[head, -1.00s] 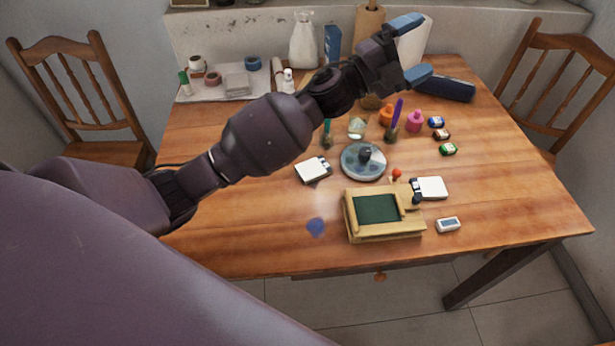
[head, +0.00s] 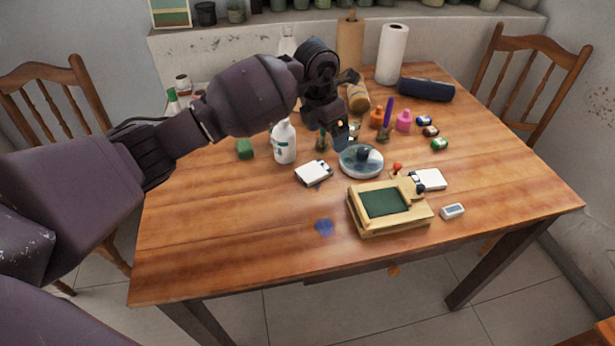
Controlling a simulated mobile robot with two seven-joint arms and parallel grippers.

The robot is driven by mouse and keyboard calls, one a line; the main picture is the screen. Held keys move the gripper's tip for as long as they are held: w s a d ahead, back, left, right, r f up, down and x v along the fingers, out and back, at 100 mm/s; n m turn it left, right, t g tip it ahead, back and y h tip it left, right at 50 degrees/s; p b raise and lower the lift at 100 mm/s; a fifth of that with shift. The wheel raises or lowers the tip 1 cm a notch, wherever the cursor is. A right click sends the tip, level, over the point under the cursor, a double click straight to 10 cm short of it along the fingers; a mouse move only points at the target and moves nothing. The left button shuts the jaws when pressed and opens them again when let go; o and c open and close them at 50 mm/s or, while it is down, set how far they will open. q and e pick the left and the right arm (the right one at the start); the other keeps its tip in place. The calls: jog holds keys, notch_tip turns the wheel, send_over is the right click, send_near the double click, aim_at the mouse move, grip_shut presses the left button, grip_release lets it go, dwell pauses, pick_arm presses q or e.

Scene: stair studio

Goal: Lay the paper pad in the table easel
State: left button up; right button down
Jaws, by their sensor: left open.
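The table easel (head: 424,216), a light wooden frame with a dark green panel, lies near the front right of the table. A small white pad (head: 311,172) with dark marks on its edge lies to its upper left. Another white pad-like block (head: 430,178) lies just behind the easel's right side. I cannot tell which is the paper pad. My left gripper (head: 342,134) points down behind the round palette, above the table and apart from both pads. It is open; one blue finger shows and the other is mostly hidden. My right gripper is not in view.
A round grey-blue palette (head: 349,164) lies near the gripper. A white bottle (head: 284,145) and green block (head: 244,149) stand left.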

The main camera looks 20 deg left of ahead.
pick_arm(q)
jog(key=a+y, duration=0.1)
jog(key=a, duration=0.1)
jog(key=g+b, duration=0.1)
send_over(314, 170)
jog(key=shift+y, duration=0.4)
notch_tip(314, 170, down, 6)
jog(key=shift+d+r, duration=0.1)
jog(key=shift+r, duration=0.1)
jog(key=shift+f, duration=0.55)
notch_tip(314, 170, down, 4)
jog(key=shift+r+b, duration=0.25)
jog(key=shift+b, duration=0.4)
jog(key=shift+f, duration=0.6)
jog(key=shift+r, duration=0.1)
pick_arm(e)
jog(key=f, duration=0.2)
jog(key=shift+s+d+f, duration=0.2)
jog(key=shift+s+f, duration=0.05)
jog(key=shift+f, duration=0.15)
pick_arm(q)
jog(key=c, duration=1.1)
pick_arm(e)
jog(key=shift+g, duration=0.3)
